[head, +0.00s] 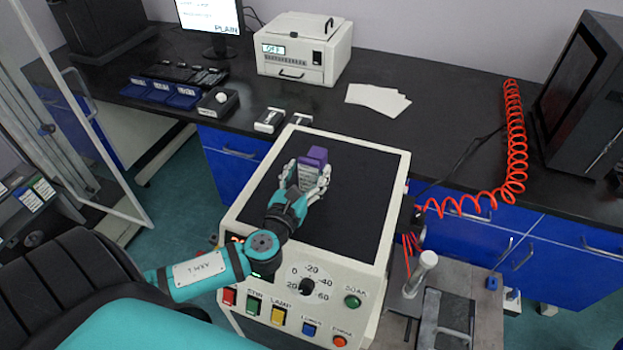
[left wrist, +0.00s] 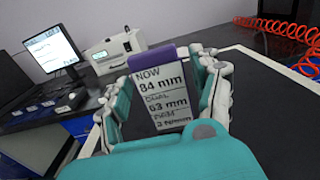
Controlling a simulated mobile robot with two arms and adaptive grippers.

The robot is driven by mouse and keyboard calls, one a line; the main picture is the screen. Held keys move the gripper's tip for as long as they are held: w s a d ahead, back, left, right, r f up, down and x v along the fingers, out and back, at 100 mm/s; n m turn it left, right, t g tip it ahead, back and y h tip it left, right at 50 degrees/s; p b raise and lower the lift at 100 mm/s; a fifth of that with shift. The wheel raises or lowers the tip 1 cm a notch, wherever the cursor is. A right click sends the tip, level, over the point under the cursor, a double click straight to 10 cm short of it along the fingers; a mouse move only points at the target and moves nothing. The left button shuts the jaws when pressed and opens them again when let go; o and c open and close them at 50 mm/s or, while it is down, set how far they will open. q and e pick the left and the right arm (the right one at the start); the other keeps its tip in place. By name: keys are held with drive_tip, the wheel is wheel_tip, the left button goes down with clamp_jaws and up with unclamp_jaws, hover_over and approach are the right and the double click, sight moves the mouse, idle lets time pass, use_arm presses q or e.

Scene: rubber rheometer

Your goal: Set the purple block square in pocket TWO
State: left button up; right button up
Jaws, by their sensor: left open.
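The purple block (head: 314,157) stands on the black top of the cream machine (head: 367,160), between the fingers of my left gripper (head: 304,176). In the left wrist view the block's purple top (left wrist: 152,57) shows above a white panel (left wrist: 160,92) reading "NOW 84 mm"; I cannot tell whether the panel is on the block. My left gripper (left wrist: 164,85) is open, with a finger on each side of the block. Contact with the block cannot be made out. No pocket marked TWO is readable. My right gripper is not in view.
The machine's front has a dial (head: 306,286) and several coloured buttons. Behind it on the bench are two small metal pieces (head: 269,120), blue trays (head: 175,95), a white box device (head: 303,50) and paper sheets (head: 378,100). A red coiled hose (head: 515,130) hangs at the right.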

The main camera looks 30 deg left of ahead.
sight(315, 156)
use_arm(q)
drive_tip(key=shift+w+r, duration=0.15)
drive_tip(key=shift+w, duration=0.15)
drive_tip(key=p+x, duration=0.1)
drive_tip(key=x, duration=0.2)
drive_tip(key=shift+w+a+r+p, duration=0.15)
drive_tip(key=shift+w+p, duration=0.2)
drive_tip(key=shift+w+a+f, duration=0.1)
drive_tip(key=shift+w+f, duration=0.1)
drive_tip(key=shift+w, duration=0.3)
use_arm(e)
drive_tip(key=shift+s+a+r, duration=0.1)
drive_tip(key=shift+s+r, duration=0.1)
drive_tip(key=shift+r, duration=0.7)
use_arm(q)
drive_tip(key=shift+s, duration=0.1)
drive_tip(key=shift+c, duration=1)
drive_tip(key=shift+r, duration=0.1)
clamp_jaws()
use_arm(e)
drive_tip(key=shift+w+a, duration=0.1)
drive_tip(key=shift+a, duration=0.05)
